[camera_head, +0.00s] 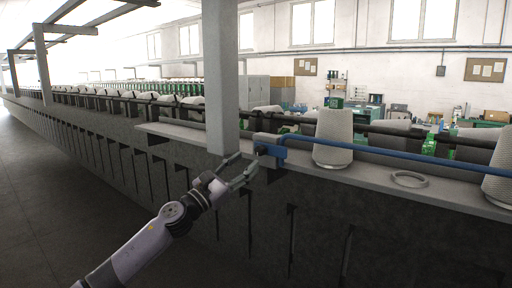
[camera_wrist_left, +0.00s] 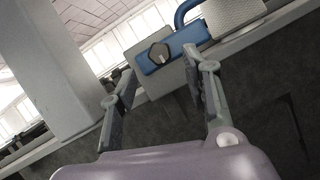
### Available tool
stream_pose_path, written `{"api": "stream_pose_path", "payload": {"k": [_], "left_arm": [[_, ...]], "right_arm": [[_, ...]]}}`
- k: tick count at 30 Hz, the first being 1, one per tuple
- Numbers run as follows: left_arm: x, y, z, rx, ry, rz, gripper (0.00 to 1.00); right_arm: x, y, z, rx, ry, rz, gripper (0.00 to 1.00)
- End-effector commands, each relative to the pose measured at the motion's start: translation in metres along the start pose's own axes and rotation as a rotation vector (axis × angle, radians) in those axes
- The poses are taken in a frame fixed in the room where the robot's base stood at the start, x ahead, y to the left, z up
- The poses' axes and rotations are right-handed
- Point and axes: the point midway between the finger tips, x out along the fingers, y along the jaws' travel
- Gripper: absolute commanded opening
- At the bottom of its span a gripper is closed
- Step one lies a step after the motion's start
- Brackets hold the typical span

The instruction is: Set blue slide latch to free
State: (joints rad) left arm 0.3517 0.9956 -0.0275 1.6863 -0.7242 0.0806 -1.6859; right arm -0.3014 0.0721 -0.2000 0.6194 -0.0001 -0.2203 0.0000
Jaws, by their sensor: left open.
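The blue slide latch (camera_head: 271,151) sits on a grey block (camera_head: 262,138) at the front edge of the machine's shelf, just right of the grey post. In the left wrist view the latch (camera_wrist_left: 183,42) is a blue bar on a grey plate, with a dark knob (camera_wrist_left: 159,53) near its left end. My left gripper (camera_head: 240,168) is in front of the latch, a little below and left of it. It is open and empty, and its fingers (camera_wrist_left: 166,80) spread below the knob, apart from it. The right gripper is not seen.
A grey post (camera_head: 221,75) rises close left of the gripper. A blue rail (camera_head: 390,157) runs right from the latch. A white yarn cone (camera_head: 333,140) and a grey ring (camera_head: 408,179) are on the shelf (camera_head: 370,181). The dark machine front lies below; open floor is at left.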

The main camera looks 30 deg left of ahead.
Motion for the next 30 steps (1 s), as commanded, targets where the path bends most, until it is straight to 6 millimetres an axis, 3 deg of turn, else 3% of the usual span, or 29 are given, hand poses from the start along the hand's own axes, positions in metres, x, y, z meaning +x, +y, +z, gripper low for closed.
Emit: {"api": "stream_pose_path", "payload": {"k": [1,6,12,23,30], "left_arm": [[0.011,0.003,0.005,-0.004,-0.002,0.004,0.44],[0.035,0.002,0.004,-0.003,-0.003,0.001,0.44],[0.053,0.001,0.002,-0.001,-0.001,0.002,0.44],[0.057,0.000,-0.001,0.000,0.000,0.000,0.44],[0.057,0.000,0.000,0.000,0.000,0.000,0.29]], "right_arm": [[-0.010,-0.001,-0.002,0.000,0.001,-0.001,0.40],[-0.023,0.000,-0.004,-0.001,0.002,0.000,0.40],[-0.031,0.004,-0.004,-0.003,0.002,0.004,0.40],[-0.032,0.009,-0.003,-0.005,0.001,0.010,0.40],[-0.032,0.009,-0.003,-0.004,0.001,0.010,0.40]]}}
